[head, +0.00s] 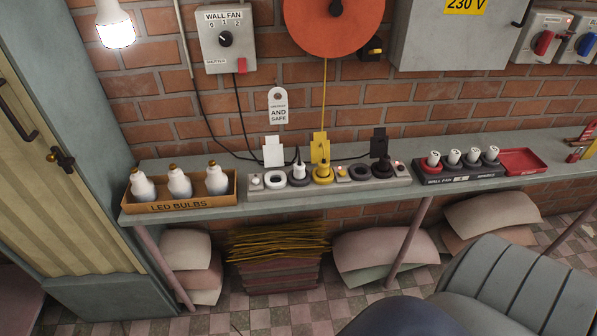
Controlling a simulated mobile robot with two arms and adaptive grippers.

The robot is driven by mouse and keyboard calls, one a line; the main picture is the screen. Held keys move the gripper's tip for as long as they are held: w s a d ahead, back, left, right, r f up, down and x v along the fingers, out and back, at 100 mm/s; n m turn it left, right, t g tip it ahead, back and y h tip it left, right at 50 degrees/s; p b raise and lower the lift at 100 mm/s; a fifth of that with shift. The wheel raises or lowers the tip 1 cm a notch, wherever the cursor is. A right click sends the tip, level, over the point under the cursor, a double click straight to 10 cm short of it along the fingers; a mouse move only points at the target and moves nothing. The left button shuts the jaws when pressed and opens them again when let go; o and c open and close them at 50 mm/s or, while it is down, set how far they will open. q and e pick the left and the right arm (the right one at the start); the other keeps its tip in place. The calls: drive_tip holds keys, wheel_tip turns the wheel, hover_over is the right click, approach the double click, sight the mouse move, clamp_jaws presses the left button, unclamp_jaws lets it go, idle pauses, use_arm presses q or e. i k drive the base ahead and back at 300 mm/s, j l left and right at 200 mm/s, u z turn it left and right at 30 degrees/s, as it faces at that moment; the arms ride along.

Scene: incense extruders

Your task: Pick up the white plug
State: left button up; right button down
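The white plug (299,170) stands upright in a dark round socket of the grey power strip (403,187) on the shelf. To its left is a white-ringed socket (275,181) with a blank white tag (274,152) behind it. Just right of the white plug is a yellow plug (322,174) with a yellow tag and cord. A black plug (381,168) sits further right on the strip. Neither of my grippers shows in the head view.
A box of LED bulbs (180,204) stands left of the strip. A dark wall-fan holder (459,175) and a red tray (523,161) stand to its right. Cords hang down the brick wall behind. A grey ribbed shape (520,290) fills the lower right.

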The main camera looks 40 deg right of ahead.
sight(300, 173)
drive_tip(key=i+j, duration=0.15)
drive_tip(key=i, duration=0.35)
drive_tip(key=i+j, duration=0.15)
drive_tip(key=i, duration=0.3)
